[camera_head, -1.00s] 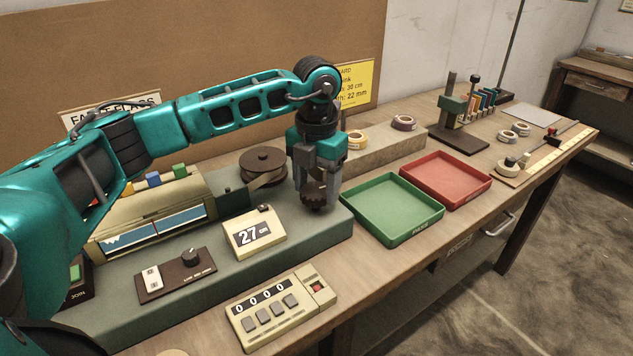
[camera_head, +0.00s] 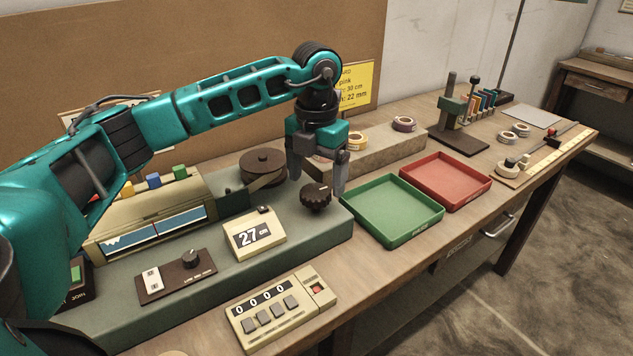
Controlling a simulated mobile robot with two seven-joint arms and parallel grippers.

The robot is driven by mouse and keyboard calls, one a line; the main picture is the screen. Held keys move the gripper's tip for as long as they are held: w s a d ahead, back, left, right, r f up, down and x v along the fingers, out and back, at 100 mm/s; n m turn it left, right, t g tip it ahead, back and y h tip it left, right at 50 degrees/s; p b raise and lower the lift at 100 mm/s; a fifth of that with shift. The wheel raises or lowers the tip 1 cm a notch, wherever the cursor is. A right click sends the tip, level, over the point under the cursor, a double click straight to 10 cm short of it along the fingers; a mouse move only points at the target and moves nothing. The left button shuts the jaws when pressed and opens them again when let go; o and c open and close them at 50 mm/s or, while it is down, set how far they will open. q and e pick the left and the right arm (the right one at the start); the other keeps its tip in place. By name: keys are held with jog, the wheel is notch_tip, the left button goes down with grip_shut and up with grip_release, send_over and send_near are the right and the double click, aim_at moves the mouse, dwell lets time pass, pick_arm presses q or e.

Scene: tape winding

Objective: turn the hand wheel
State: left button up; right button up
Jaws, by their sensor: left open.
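The hand wheel (camera_head: 316,197) is a dark, ridged knob at the right end of the grey-green winding machine (camera_head: 300,243). My left gripper (camera_head: 317,183) comes from above, pointing down, with its two grey fingers spread apart. The fingers show to the left and right of the wheel and higher in the picture, and the wheel is in full view below and between them. Nothing is held. I cannot tell from this view how far behind the wheel the fingers are. My right gripper is not in view.
A dark reel (camera_head: 262,163) sits behind the wheel. A display reading 27 cm (camera_head: 254,233) stands to its left. A counter at 0000 (camera_head: 279,309) lies in front. A green tray (camera_head: 394,209) and a red tray (camera_head: 446,180) lie to the right.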

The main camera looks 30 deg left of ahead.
aim_at(317, 190)
pick_arm(q)
notch_tip(317, 190, up, 11)
jog(key=shift+f+p, duration=0.2)
jog(key=shift+p, duration=0.2)
